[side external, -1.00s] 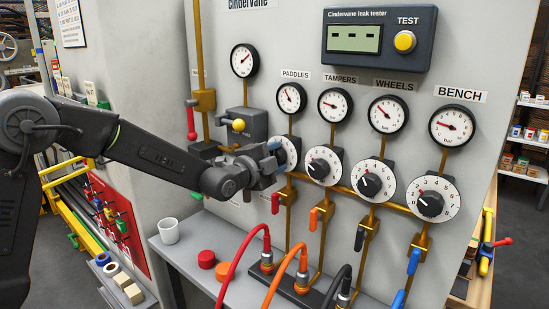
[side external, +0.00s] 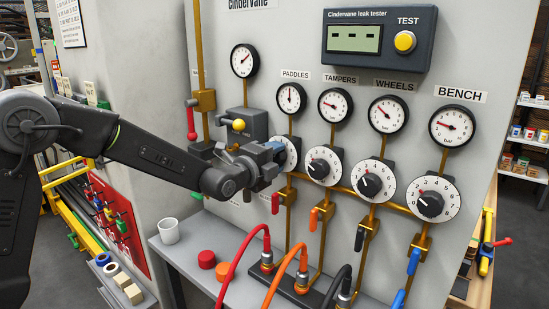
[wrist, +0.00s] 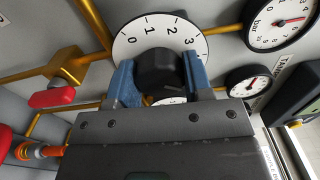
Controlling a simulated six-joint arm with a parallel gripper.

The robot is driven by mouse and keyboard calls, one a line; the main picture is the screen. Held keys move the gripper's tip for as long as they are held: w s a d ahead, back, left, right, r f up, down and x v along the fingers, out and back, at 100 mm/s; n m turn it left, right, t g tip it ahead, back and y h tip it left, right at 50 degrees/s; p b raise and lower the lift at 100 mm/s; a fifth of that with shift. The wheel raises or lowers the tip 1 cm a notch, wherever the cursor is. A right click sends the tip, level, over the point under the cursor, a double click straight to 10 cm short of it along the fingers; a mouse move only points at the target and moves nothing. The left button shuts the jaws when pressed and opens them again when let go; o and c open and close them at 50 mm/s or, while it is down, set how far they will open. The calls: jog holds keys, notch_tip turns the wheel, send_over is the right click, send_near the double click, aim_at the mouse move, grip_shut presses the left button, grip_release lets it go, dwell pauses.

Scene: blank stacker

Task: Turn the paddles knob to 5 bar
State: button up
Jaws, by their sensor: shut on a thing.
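The paddles knob is a black grip on a white numbered dial (side external: 292,152), leftmost of the row under the PADDLES label (side external: 295,75). My gripper (side external: 277,151) covers much of it in the side view. In the wrist view the blue fingers (wrist: 160,77) are shut on the black knob (wrist: 158,68), one on each side. The white dial there (wrist: 133,33) shows 0, 1, 2 and 3; its other numbers are hidden.
The tampers (side external: 318,169), wheels (side external: 366,187) and bench (side external: 426,207) dials stand to the right. A red valve handle (side external: 276,204) hangs just below my gripper. A yellow-knobbed lever (side external: 238,125) is close on its left. Hoses rise from the shelf below.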

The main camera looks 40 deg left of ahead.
jog(key=o, duration=0.9)
jog(key=s, duration=1.3)
jog(key=shift+s, duration=0.4)
jog(key=s+f+n+g, duration=0.1)
jog(key=s+n+g, duration=0.3)
jog(key=s+n, duration=0.2)
jog(key=s+f+n+g, duration=0.1)
jog(key=s+n+g, duration=0.3)
jog(key=s, duration=0.5)
jog(key=s+a+f+n+g, duration=0.1)
jog(key=s+n+g, duration=0.3)
jog(key=s+n, duration=0.4)
jog(key=shift+f+n, duration=0.3)
jog(key=shift+f, duration=0.05)
